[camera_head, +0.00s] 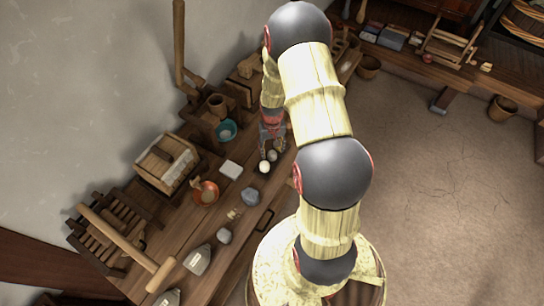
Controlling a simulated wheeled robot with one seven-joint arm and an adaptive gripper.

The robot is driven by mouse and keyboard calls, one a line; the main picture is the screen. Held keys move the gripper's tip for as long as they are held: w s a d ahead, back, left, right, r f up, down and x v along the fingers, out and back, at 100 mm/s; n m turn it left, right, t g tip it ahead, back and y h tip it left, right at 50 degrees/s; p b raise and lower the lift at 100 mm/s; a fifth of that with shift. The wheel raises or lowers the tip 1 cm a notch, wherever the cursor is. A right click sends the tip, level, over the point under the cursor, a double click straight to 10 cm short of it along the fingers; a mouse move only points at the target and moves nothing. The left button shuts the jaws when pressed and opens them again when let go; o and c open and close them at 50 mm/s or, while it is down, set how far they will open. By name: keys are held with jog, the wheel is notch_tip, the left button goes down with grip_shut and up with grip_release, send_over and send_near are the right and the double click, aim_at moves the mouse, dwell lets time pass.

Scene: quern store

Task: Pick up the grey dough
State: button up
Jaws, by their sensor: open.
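My gripper (273,150) points down over the far right part of the wooden table (172,232), its fingers apart. A small pale grey lump (272,156) sits between or just behind the fingertips, and I cannot tell whether they touch it. A whitish ball (264,167) lies just in front of it. Other grey lumps lie nearer: one rounded (251,196), one smaller (224,236). I cannot tell for certain which lump is the grey dough. My arm hides the table's right part.
An orange bowl (205,192), a white block (231,169) and a teal bowl (226,130) stand on the table. A wooden box (165,163) and a long-handled mallet (127,238) are at left. Bare floor (440,180) lies right.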

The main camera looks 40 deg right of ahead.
aim_at(272, 155)
notch_tip(272, 155, down, 3)
jog(key=c, duration=0.3)
jog(key=c, duration=1)
